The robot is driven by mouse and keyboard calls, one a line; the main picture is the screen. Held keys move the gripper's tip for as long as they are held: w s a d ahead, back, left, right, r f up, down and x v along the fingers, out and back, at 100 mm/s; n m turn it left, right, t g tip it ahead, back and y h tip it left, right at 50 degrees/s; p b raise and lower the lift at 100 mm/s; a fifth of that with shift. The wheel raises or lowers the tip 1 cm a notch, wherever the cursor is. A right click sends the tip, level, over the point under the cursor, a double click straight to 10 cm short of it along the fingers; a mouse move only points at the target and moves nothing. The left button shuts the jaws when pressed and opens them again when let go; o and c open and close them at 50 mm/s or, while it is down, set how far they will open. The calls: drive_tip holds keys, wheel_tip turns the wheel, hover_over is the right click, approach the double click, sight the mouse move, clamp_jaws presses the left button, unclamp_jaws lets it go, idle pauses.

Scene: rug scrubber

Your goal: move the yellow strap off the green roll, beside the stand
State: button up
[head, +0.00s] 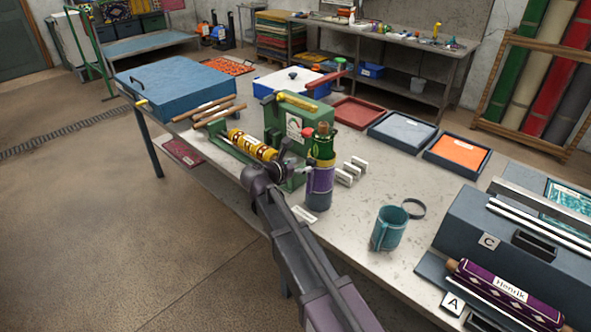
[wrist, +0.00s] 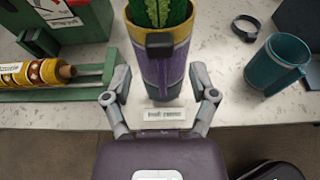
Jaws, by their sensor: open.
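The green roll (head: 322,146) stands upright, with its wooden core end on top. In the wrist view the green roll (wrist: 158,10) is patterned and sits inside a purple upright body, likely the stand (wrist: 172,75). The stand also shows in the head view (head: 320,184). A yellow band, likely the strap (wrist: 133,34), goes around the top of the purple part, with a dark block like a buckle facing me. My gripper (wrist: 160,88) is open and empty, its fingers on either side of the purple body's lower front. Contact cannot be told.
A yellow roll (head: 253,146) lies in a green cradle at left, before a green machine (head: 298,118). A teal mug (head: 389,229) and dark ring (head: 414,208) stand at right. Bare tabletop lies between the stand and mug.

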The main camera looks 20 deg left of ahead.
sight(309, 162)
drive_tip(key=shift+b+x, duration=0.6)
drive_tip(key=shift+x, duration=1.45)
clamp_jaws()
drive_tip(key=shift+r, duration=0.15)
